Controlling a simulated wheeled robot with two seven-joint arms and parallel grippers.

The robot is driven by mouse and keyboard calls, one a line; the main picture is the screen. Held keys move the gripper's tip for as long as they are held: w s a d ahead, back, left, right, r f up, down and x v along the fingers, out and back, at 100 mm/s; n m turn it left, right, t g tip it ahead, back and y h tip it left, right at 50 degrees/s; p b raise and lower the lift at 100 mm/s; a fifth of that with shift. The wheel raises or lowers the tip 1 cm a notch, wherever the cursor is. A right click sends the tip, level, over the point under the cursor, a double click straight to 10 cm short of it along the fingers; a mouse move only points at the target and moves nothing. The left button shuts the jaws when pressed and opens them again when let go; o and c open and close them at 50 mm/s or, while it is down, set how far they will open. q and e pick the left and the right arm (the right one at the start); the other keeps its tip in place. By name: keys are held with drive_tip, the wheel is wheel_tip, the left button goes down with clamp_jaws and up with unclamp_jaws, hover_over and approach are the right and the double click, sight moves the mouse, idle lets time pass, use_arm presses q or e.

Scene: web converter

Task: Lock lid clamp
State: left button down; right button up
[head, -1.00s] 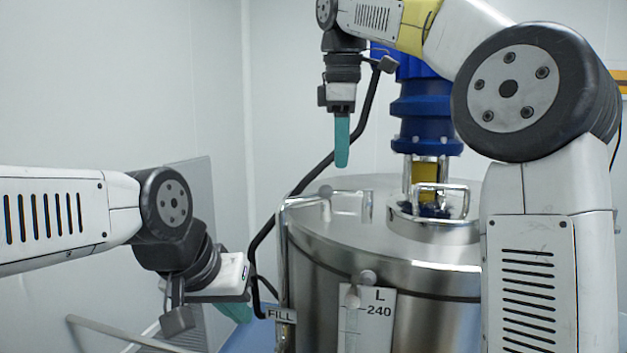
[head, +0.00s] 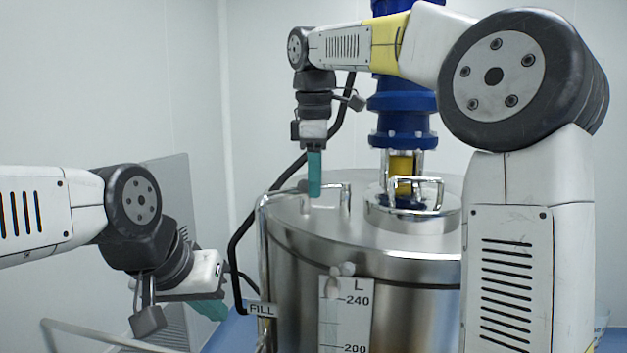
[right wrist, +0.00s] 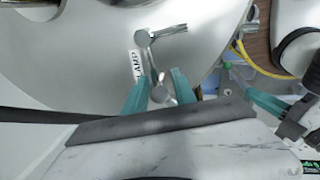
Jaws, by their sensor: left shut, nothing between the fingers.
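The lid clamp shows in the right wrist view as a bent metal lever (right wrist: 152,62) with a round knob, beside a partly hidden label reading "LAMP". In the head view, bent metal clamp parts (head: 338,187) stand on the steel lid (head: 385,240). My right gripper (head: 314,195) points straight down at the clamp.
A blue motor (head: 402,100) on a yellow and steel mount stands at the lid's centre, next to a metal handle (head: 430,182). A black hose (head: 245,230) and a FILL tag (head: 261,310) are at the vessel's left. A level scale (head: 346,315) is on its front.

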drive_tip(key=shift+s+a, duration=0.15)
drive_tip(key=shift+s, duration=0.05)
drive_tip(key=shift+c, duration=1.4)
drive_tip(key=c, duration=0.3)
drive_tip(key=shift+w+f, duration=0.1)
drive_tip(key=shift+w, duration=0.1)
clamp_jaws()
drive_tip(key=shift+s+f, duration=0.1)
drive_tip(key=shift+s, duration=0.1)
